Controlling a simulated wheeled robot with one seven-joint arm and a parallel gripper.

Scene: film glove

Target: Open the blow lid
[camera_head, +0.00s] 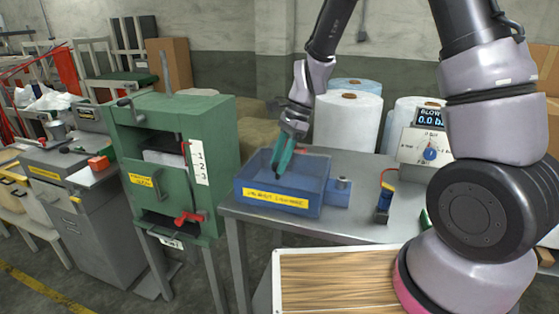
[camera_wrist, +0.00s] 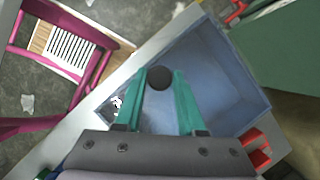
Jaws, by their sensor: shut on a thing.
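The blue blow box (camera_head: 262,212) with a yellow label stands on the grey table. Its top looks like see-through blue panes; I cannot tell where the lid's edge runs or whether it is raised. In the wrist view the blue box (camera_wrist: 262,104) shows its walls and a pale blue inner surface. My gripper (camera_head: 279,168) points down into the box outline from above, with teal fingers. In the wrist view my gripper (camera_wrist: 160,85) is shut on a dark round knob (camera_wrist: 160,77) between its fingertips. What the knob joins below is not clear.
A green press (camera_head: 172,165) stands left of the table. A white control box with a blue display (camera_head: 430,117) is at the right, and white rolls (camera_head: 348,125) stand behind. A tray of wooden sticks (camera_head: 340,281) is in front. Red parts (camera_wrist: 256,148) sit beside the box.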

